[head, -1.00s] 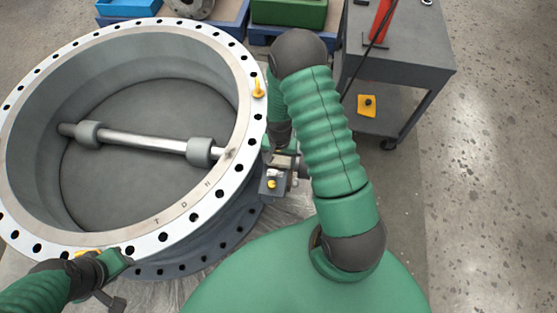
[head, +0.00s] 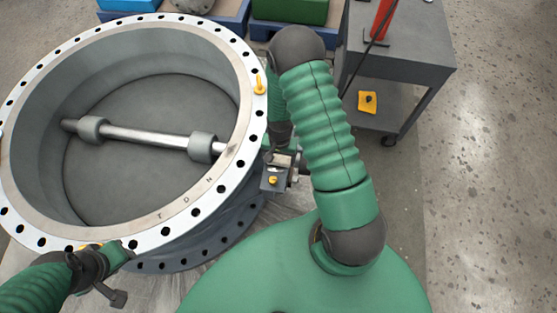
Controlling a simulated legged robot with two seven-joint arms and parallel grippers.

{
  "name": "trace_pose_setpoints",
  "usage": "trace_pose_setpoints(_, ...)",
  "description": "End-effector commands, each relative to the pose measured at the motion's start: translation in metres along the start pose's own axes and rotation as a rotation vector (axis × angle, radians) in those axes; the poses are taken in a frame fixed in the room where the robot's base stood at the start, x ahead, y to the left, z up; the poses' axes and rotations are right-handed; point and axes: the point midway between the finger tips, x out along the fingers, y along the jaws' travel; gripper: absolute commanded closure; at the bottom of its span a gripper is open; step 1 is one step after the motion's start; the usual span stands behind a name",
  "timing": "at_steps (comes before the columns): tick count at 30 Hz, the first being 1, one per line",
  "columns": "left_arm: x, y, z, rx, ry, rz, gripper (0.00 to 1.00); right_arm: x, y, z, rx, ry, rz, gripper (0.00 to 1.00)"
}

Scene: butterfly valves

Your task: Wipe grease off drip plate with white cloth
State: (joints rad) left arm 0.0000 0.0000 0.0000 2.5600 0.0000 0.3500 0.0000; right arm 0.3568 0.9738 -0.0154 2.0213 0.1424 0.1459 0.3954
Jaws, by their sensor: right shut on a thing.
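My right arm rises in front of me and bends down beyond its elbow to my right gripper (head: 284,163), at the right outer side of the big valve (head: 165,235). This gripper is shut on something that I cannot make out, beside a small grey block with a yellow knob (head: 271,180). My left gripper (head: 122,252) is at the valve's near flange rim, lower left; its jaws are too unclear to judge. I cannot make out the white cloth, the drip plate or any grease.
The valve's wide bore with its shaft (head: 150,135) fills the left. A yellow lifting eye (head: 259,85) stands on the rim. A grey cart (head: 410,55) with a yellow item (head: 367,101) is at upper right. Blue and green bins are at the back. The floor at right is clear.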

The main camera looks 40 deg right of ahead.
Motion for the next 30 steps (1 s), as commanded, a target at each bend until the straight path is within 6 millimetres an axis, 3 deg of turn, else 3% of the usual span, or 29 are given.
trace_pose_setpoints(7,0.002,0.000,0.001,0.000,0.000,0.000,0.64,0.003,0.000,-0.014,0.001,0.002,-0.001,0.56)
trace_pose_setpoints(16,0.000,0.000,0.000,0.000,0.000,0.000,0.64,0.001,0.000,-0.015,0.001,0.003,0.000,0.56)
trace_pose_setpoints(30,-0.050,0.000,-0.012,0.000,0.000,0.000,0.64,-0.056,-0.001,-0.014,-0.001,0.002,0.000,0.56)
